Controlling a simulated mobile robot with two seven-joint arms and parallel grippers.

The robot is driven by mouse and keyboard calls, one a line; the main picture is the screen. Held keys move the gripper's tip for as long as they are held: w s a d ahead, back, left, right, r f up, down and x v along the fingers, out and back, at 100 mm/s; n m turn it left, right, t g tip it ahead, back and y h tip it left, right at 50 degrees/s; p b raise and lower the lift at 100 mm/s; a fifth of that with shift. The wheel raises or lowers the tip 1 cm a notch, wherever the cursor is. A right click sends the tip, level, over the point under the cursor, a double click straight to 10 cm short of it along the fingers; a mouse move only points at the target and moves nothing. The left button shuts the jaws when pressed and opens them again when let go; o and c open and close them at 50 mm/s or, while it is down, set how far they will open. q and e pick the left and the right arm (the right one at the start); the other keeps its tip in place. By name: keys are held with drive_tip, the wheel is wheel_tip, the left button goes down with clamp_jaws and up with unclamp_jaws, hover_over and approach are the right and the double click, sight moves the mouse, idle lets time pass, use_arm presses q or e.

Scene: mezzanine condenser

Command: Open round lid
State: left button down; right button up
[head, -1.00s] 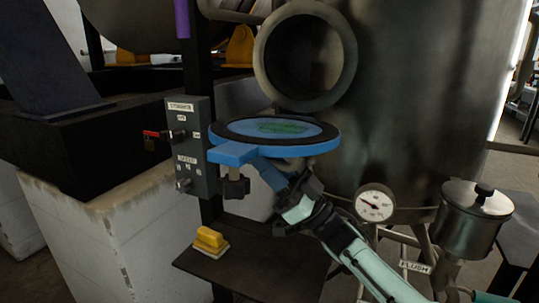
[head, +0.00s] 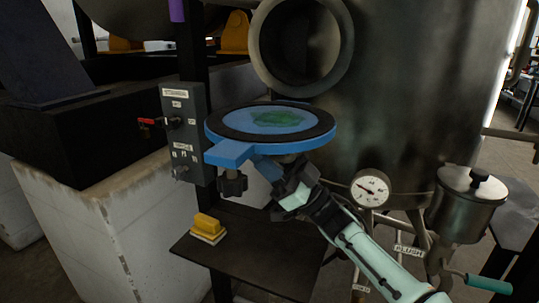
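The round lid (head: 218,130) has a blue rim, a black ring and a bluish, see-through middle with a green patch. It lies nearly flat, swung down below the open round port (head: 258,45) of the metal tank. A blue tab (head: 229,153) with a black knob (head: 232,184) under it sticks out at its front left. My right gripper (head: 277,173) is under the lid's near edge, close to or touching its underside. Its fingertips are partly hidden there, so I cannot tell whether it grips the lid. My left gripper is not in view.
A control panel (head: 184,133) with a red-handled valve stands left of the lid. A yellow block (head: 207,226) sits on the dark shelf (head: 250,258) below. A pressure gauge (head: 370,188) and a lidded metal pot (head: 465,210) are to the right.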

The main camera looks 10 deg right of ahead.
drive_tip(key=v, duration=1.3)
drive_tip(key=shift+d+f, duration=0.15)
